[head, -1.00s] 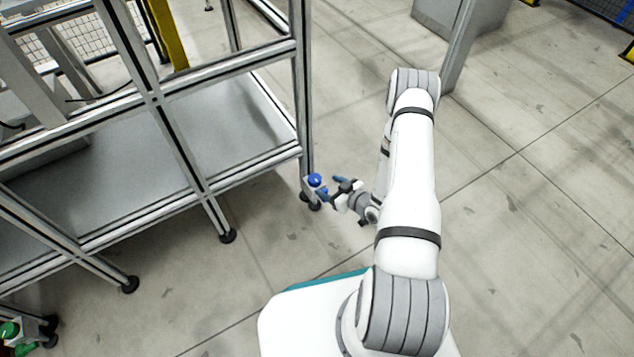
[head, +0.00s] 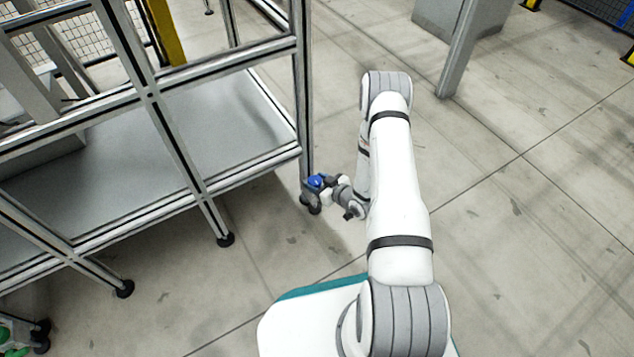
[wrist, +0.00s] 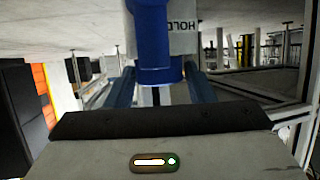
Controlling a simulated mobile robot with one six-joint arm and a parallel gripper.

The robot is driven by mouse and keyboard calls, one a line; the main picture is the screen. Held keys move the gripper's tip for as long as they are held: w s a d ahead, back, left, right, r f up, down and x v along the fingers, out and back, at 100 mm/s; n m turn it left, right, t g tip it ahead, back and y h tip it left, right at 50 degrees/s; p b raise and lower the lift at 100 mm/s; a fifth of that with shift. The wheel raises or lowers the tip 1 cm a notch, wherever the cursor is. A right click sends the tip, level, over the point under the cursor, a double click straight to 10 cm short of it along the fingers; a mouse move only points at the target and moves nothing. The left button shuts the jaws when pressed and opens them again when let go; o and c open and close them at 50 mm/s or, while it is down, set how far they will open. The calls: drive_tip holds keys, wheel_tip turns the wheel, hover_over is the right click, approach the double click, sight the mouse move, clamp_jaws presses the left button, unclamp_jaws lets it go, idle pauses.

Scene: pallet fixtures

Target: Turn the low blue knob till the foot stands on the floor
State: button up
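The low blue knob (head: 315,182) sits low at the foot of the frame's near right corner post. In the wrist view the blue knob (wrist: 156,45) stands upright in the middle, beside a white tag with the letters HOLD. My gripper (head: 322,185) is at the knob. In the wrist view the two blue fingers of my gripper (wrist: 160,88) stand apart, one on each side of the knob, with very little room between; I see no clear grip. The foot (head: 314,209) is a dark disc below the knob, partly hidden; whether it touches the floor cannot be told.
The aluminium frame (head: 180,160) with a grey lower shelf (head: 235,125) fills the left. Other black feet (head: 225,240) stand along its lower edge. Green parts (head: 12,335) are at the lower left. The floor on the right is open, with a grey post (head: 455,60) at the back.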

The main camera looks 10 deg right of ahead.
drive_tip(key=c, duration=0.6)
drive_tip(key=shift+s+a+m+h, duration=0.1)
drive_tip(key=shift+m+h, duration=0.2)
drive_tip(key=shift+h, duration=0.1)
drive_tip(key=shift+a+m+t+h+p, duration=0.15)
drive_tip(key=shift+m+t+h+p, duration=0.4)
drive_tip(key=shift+m+h, duration=0.35)
drive_tip(key=shift+a+m+t+h, duration=0.1)
drive_tip(key=shift+m+t+h, duration=0.35)
drive_tip(key=shift+m+h, duration=1.5)
drive_tip(key=shift+h, duration=0.25)
drive_tip(key=o, duration=1)
drive_tip(key=shift+c, duration=0.2)
